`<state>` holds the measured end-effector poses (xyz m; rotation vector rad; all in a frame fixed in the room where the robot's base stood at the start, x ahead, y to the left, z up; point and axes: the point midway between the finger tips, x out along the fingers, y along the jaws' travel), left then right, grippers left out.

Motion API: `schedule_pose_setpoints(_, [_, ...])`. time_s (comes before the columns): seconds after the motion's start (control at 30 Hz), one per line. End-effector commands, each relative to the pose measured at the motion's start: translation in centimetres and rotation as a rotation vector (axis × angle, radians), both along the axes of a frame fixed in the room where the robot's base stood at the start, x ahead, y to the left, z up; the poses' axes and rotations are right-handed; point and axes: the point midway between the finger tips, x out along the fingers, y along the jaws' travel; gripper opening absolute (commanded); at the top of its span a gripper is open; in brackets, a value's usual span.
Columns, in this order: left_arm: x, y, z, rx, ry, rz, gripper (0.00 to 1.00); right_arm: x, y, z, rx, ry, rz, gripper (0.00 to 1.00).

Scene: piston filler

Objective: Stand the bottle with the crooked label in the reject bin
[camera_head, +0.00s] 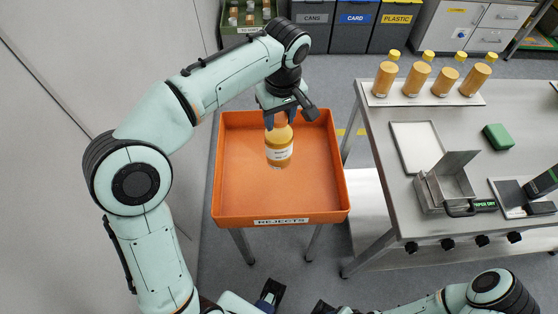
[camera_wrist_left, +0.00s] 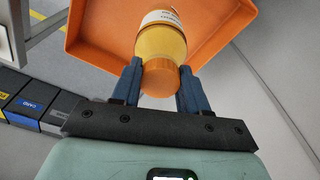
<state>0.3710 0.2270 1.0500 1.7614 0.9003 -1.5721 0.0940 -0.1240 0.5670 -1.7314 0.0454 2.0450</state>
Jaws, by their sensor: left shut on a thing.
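The bottle (camera_head: 279,146) is amber-yellow with an orange cap and a white label that looks slightly tilted. It is over or inside the orange reject bin (camera_head: 235,212), which is marked REJECTS on its front. The bottle looks close to upright; I cannot tell whether its base touches the bin floor. My left gripper (camera_head: 281,118) is shut on the bottle at its cap end. The left wrist view shows the blue fingers on both sides of the orange cap (camera_wrist_left: 160,80), with the bin (camera_wrist_left: 105,35) behind. Dark gripper parts show at the bottom edge of the head view, partly cut off.
Several yellow-capped bottles stand on a white board (camera_head: 428,100) on the steel bench (camera_head: 375,130) at right. The bench also holds a tray (camera_head: 417,146), a green block (camera_head: 498,137) and a metal box (camera_head: 447,185). Sorting bins (camera_head: 355,28) stand behind. The bin is otherwise empty.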

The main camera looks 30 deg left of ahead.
Motion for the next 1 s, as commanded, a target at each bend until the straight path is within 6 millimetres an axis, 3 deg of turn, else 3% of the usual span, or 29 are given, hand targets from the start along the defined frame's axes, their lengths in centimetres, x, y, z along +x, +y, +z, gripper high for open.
schedule_pose_setpoints(0.03, [-0.1, 0.1, -1.7, 0.001, 0.003, 0.000, 0.00, -0.2, 0.0, -0.6, 0.000, 0.002, 0.000, 0.43])
schedule_pose_setpoints(0.2, [-0.1, 0.0, -5.9, 0.001, 0.003, -0.002, 0.00, -0.5, 0.0, -1.5, 0.000, 0.007, 0.000, 0.43])
schedule_pose_setpoints(0.4, [0.0, 0.0, -9.9, 0.000, 0.000, -0.001, 0.00, -0.7, 0.0, -2.1, 0.000, 0.009, 0.000, 0.43])
schedule_pose_setpoints(0.67, [0.0, 0.0, -11.6, 0.001, -0.003, -0.002, 0.00, -0.7, 0.0, -2.3, 0.000, 0.009, 0.000, 0.43])
schedule_pose_setpoints(1.0, [0.0, 0.0, -15.6, 0.000, -0.003, -0.002, 0.00, -0.9, 0.0, -2.9, 0.000, 0.011, -0.001, 0.43])
